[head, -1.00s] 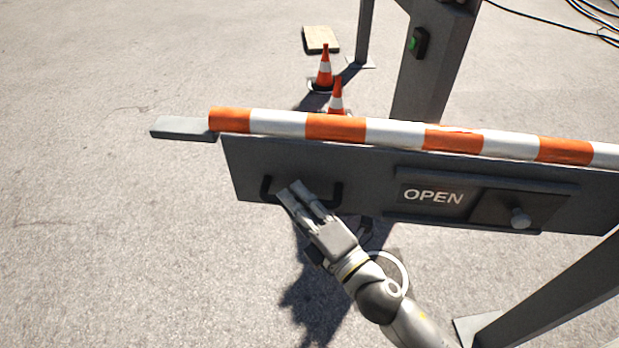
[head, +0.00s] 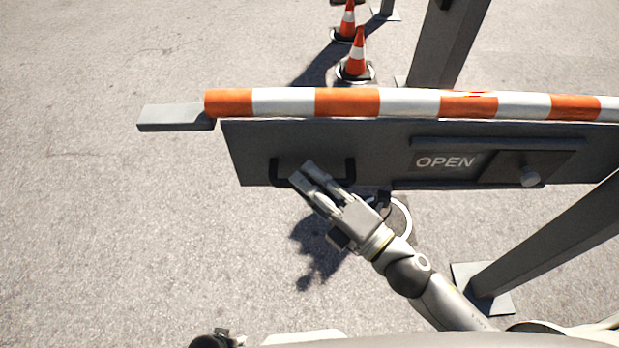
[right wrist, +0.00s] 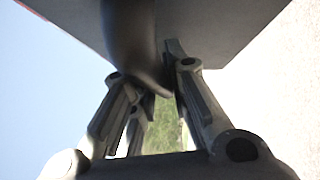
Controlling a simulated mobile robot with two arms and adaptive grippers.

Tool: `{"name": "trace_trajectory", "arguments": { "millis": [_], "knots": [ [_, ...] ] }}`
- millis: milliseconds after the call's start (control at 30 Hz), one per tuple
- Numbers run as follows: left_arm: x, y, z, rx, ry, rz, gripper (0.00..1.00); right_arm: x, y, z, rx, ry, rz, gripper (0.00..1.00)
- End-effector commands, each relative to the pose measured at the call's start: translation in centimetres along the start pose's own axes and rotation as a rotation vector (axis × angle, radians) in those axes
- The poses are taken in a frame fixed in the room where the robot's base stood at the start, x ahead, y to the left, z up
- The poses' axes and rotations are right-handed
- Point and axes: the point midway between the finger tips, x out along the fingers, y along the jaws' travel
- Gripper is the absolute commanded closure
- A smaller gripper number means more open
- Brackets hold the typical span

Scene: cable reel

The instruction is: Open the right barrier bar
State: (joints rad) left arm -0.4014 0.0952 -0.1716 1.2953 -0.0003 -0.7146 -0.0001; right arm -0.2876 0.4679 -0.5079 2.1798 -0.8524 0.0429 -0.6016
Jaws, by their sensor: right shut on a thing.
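The barrier bar (head: 409,103), striped orange and white, runs across the head view. A dark grey panel (head: 250,140) marked OPEN hangs below it. A black U-shaped handle (head: 350,172) is on the panel's left part. My right gripper (head: 305,178) is shut on this handle, and its fingers hide the middle of it. In the right wrist view the dark curved handle (right wrist: 132,45) passes between my fingers (right wrist: 155,95).
Two traffic cones (head: 356,55) stand behind the bar. A grey post (head: 447,45) rises behind it, and another post (head: 545,240) with a floor plate stands at the right front. A flat grey piece (head: 175,117) sticks out at the bar's left end. The ground at left is clear.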

Motion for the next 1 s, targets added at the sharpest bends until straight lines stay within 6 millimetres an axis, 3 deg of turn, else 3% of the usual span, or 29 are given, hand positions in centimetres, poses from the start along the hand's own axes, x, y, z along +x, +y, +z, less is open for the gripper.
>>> {"name": "trace_trajectory", "arguments": {
  "millis": [67,100,267,667,1000],
  "knots": [
    [0.0,0.0,-0.1,0.000,0.002,0.000,0.49,0.0,0.0,0.1,-0.001,-0.001,-0.001,1.00],
    [0.0,0.0,-0.1,0.000,0.002,0.000,0.49,0.0,0.0,0.1,-0.001,-0.001,-0.001,0.83],
    [0.0,0.0,-0.1,0.000,0.002,0.000,0.49,0.0,0.0,0.1,-0.001,-0.002,-0.001,0.63],
    [-0.1,0.1,-0.1,-0.004,0.002,0.002,0.49,-0.3,-0.1,0.0,0.001,-0.002,-0.002,0.63],
    [-0.1,0.0,-0.1,-0.002,0.001,0.001,0.49,-4.3,-0.1,0.0,0.004,-0.004,-0.004,0.63]
  ]
}}
